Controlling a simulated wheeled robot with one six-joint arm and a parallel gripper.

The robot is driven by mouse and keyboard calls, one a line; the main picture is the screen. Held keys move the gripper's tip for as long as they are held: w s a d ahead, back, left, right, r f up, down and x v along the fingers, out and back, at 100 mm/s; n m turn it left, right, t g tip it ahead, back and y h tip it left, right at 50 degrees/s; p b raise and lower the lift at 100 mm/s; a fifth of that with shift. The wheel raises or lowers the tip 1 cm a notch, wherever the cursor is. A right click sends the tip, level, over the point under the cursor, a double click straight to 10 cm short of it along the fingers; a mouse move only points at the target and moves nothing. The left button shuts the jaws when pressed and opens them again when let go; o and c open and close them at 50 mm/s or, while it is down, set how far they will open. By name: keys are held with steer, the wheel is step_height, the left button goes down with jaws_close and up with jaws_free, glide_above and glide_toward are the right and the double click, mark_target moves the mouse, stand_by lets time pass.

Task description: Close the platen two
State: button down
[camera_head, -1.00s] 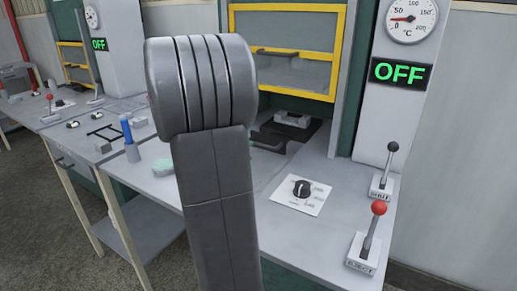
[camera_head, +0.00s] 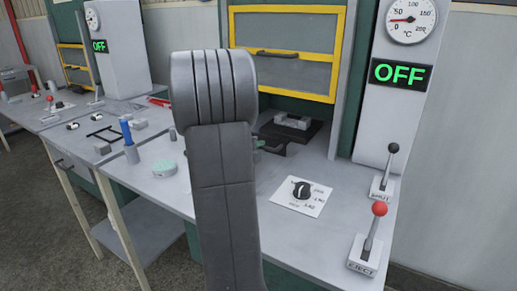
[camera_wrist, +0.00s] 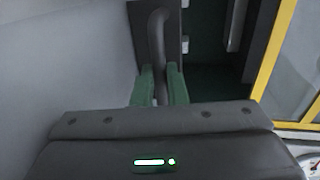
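The platen (camera_head: 312,134) is a dark flat plate with a light grey block (camera_head: 292,121) on it, under the yellow-framed guard of the nearer press. A dark handle (camera_head: 270,147) sticks out from its front. In the wrist view, the dark bar of the handle (camera_wrist: 157,35) runs up between the two green fingers of my gripper (camera_wrist: 161,85). The fingers lie close against the bar on both sides and look shut on it. In the head view my arm hides most of the gripper; only a bit of green finger shows beside the handle.
The yellow-framed guard (camera_head: 335,54) is above the platen. A dial (camera_head: 302,190), a black-knobbed lever (camera_head: 386,170) and a red-knobbed eject lever (camera_head: 371,237) stand on the right of the bench. The display (camera_head: 401,73) reads OFF.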

mark_target(267, 141)
steer(key=shift+w+d+r+p, duration=0.1)
steer(key=shift+w+d+p, duration=0.1)
steer(key=shift+w+d, duration=0.55)
steer(key=shift+w+d+p, duration=0.2)
steer(key=shift+w+d, duration=0.25)
steer(key=shift+w, duration=0.55)
steer(key=c, duration=1.8)
jaws_free()
steer(key=shift+c, duration=0.2)
steer(key=o, duration=0.4)
steer(key=v, duration=1.3)
steer(key=shift+s+a+p, duration=0.15)
steer(key=shift+s+p, duration=0.15)
steer(key=shift+s, duration=0.05)
steer(key=shift+w, duration=0.1)
